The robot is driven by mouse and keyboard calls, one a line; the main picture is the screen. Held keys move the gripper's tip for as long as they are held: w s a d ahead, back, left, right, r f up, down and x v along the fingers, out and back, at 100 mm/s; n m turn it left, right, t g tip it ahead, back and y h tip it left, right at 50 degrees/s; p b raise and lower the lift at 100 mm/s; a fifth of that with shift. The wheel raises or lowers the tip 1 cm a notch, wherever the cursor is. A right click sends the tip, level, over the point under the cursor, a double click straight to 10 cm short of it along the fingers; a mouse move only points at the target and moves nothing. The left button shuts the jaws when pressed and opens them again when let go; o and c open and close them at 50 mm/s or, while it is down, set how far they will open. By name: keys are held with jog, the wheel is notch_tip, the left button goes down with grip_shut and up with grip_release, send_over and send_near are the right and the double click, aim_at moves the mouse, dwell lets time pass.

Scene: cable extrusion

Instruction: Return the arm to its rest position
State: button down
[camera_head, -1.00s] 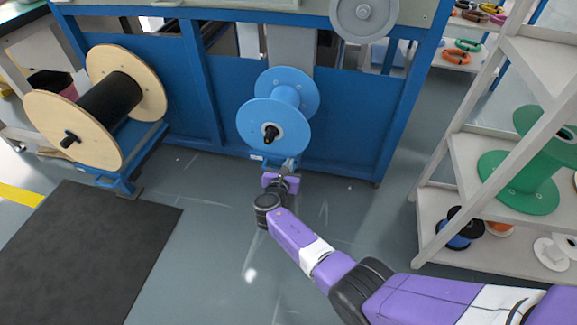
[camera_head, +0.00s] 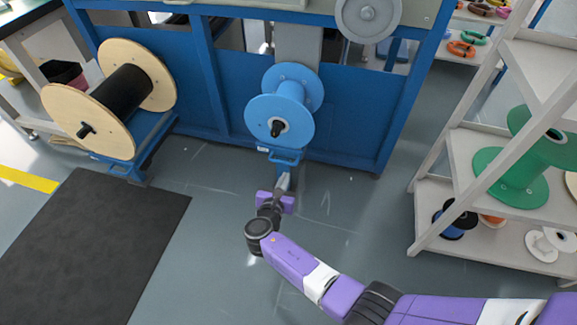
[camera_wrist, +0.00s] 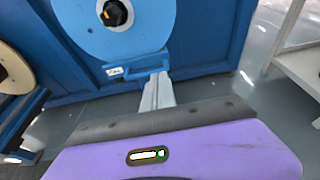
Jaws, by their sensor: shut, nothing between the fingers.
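My gripper (camera_head: 283,182) is at the end of my purple and black arm, low in front of the blue machine. In the wrist view my gripper's fingers (camera_wrist: 157,92) are together, with nothing seen between them. The blue spool (camera_head: 281,105) sits on its spindle above and behind my gripper. It also shows in the wrist view (camera_wrist: 130,35), at the top. A blue handle (camera_wrist: 140,69) below the spool lies just beyond the fingertips in that view. I cannot tell the exact gap.
A wooden-flanged spool of black cable (camera_head: 120,92) stands at left. A dark mat (camera_head: 90,245) lies on the floor in front of it. A white shelf (camera_head: 470,195) with a green spool (camera_head: 520,170) stands at right. The floor around my arm is clear.

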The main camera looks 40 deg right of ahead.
jog(key=shift+s+a+r, duration=0.2)
jog(key=shift+s+a, duration=0.2)
jog(key=shift+a, duration=0.15)
